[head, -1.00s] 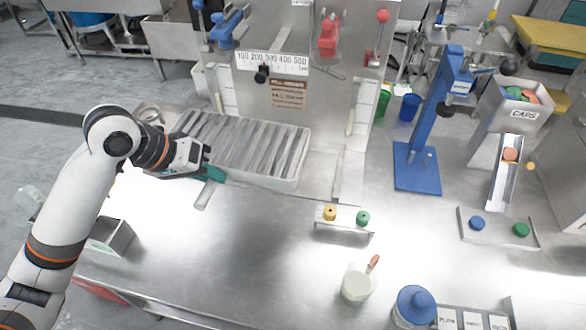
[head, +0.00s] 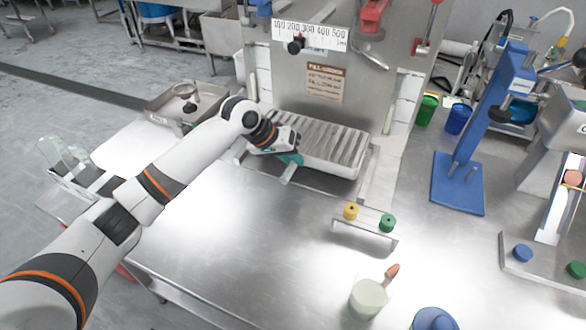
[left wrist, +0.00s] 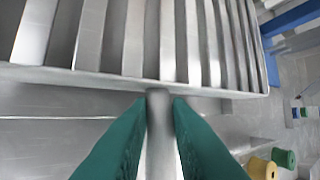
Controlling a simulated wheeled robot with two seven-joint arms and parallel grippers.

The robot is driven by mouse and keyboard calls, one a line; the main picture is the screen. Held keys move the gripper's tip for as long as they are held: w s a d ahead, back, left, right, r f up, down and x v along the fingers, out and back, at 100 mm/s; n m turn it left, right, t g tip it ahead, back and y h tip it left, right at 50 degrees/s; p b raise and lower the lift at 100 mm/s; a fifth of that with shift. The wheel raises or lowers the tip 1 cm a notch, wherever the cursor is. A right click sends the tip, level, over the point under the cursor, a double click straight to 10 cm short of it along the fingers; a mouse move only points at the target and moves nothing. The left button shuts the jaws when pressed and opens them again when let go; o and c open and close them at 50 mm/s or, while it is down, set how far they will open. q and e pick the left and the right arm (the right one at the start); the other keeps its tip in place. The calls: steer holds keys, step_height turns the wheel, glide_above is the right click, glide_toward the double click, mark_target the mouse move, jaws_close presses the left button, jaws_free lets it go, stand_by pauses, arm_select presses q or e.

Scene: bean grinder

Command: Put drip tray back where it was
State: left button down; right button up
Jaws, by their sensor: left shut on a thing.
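The drip tray (head: 335,146) is a pale, shallow tray with a slatted metal grate. It lies at the foot of the upright machine panel, between its side posts. My left gripper (head: 292,160) is at the tray's front left, its green fingers shut on the tray's metal handle (head: 288,174). In the left wrist view the green fingers (left wrist: 157,125) close on both sides of the handle (left wrist: 160,150), and the slats (left wrist: 150,35) fill the top. The tray's left end is partly hidden by my gripper. My right gripper is not in view.
The machine panel (head: 322,90) stands behind the tray. A small rack with a yellow knob (head: 350,211) and a green knob (head: 387,223) stands at front right. A cup (head: 368,298) is nearer. A blue stand (head: 458,185) is at right. The counter at front left is clear.

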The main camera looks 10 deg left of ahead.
arm_select(q)
steer(key=shift+f, duration=2)
steer(key=c, duration=1.3)
jaws_free()
steer(key=shift+f, duration=0.15)
steer(key=shift+c, duration=0.2)
steer(key=shift+s+a+r, duration=0.1)
steer(key=shift+a+r, duration=0.05)
steer(key=shift+r, duration=0.25)
steer(key=v, duration=1.1)
steer(key=shift+r, duration=0.2)
steer(key=shift+s+a, duration=0.1)
